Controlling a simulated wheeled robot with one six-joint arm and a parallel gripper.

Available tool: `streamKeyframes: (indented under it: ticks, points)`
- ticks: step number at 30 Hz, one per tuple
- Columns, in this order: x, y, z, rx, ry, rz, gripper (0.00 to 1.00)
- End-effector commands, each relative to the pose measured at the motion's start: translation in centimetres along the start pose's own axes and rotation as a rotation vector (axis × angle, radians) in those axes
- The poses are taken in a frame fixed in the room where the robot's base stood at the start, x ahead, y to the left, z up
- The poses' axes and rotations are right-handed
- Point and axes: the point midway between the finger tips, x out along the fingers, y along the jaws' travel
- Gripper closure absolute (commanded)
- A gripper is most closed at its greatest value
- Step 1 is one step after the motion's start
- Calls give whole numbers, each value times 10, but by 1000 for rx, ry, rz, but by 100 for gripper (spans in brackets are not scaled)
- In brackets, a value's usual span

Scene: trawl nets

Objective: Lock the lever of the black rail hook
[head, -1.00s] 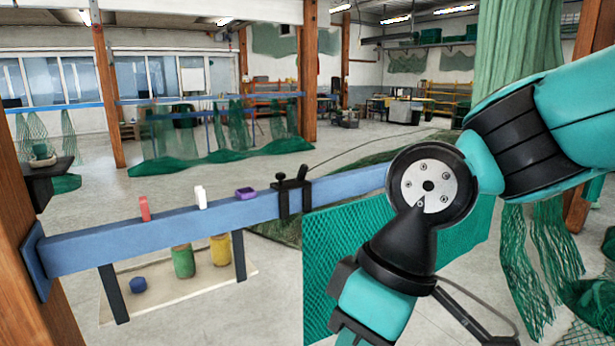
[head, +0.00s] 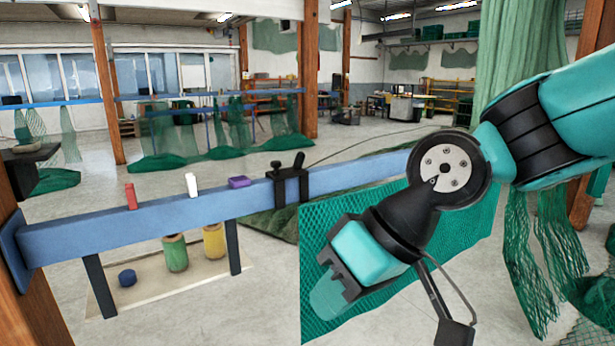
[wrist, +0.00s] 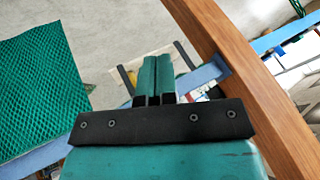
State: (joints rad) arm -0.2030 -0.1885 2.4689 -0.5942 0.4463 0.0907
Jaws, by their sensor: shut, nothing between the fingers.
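The black rail hook (head: 290,188) sits clamped over the blue rail (head: 130,226) in the head view. Its lever (head: 299,160) sticks up above the rail and leans slightly right; a shorter knob stands to its left. My gripper (head: 328,300) is below and to the right of the hook in the picture, apart from it, pointing down and left. In the wrist view its two teal fingers (wrist: 155,68) are together and empty. The hook cannot be made out in the wrist view; my gripper's body covers part of the rail there.
On the rail are a red clip (head: 130,196), a white clip (head: 192,185) and a purple piece (head: 239,182). A tray (head: 150,293) below holds green, yellow and blue spools. A wooden post (wrist: 225,55) stands at the rail's end. Green netting (head: 440,245) hangs behind my arm.

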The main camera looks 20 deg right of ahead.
Motion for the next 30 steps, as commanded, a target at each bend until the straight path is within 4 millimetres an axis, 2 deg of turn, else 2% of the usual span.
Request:
streamKeyframes:
  ticks: [1, 4, 6, 8, 9, 12, 15, 19, 23, 30]
  points:
    - [34, 19, -20, 56, 111, -46, 100]
    - [64, 47, -81, 192, 389, -174, 100]
    - [73, 72, -121, 300, 588, -281, 100]
    - [74, 99, -149, 396, 755, -375, 100]
    - [72, 118, -165, 459, 860, -440, 100]
    - [62, 169, -189, 602, 1097, -591, 100]
    - [50, 215, -198, 715, 1281, -716, 100]
    - [37, 254, -198, 803, 1430, -822, 100]
    - [30, 268, -198, 836, 1488, -865, 100]
    - [27, 267, -198, 838, 1492, -866, 100]
